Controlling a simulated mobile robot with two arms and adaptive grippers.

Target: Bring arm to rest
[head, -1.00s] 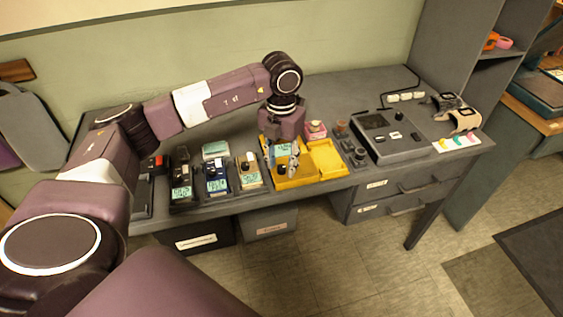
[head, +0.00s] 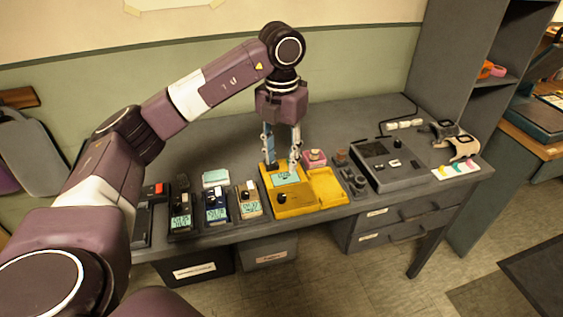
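My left arm reaches in from the left over the grey desk (head: 345,95). My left gripper (head: 281,160) points down above the back of a yellow device (head: 294,200) with a small lit screen and a dark knob. Its two fingers are apart, and I see nothing held between them. A blue strip shows beside the left finger; I cannot tell what it belongs to. Whether the fingertips clear the yellow device is hard to tell. My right gripper is not in view.
Several handheld meters (head: 215,204) stand left of the yellow device. To its right are a pink-topped box (head: 315,158) and a large grey console (head: 388,163). The desk's back middle is clear.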

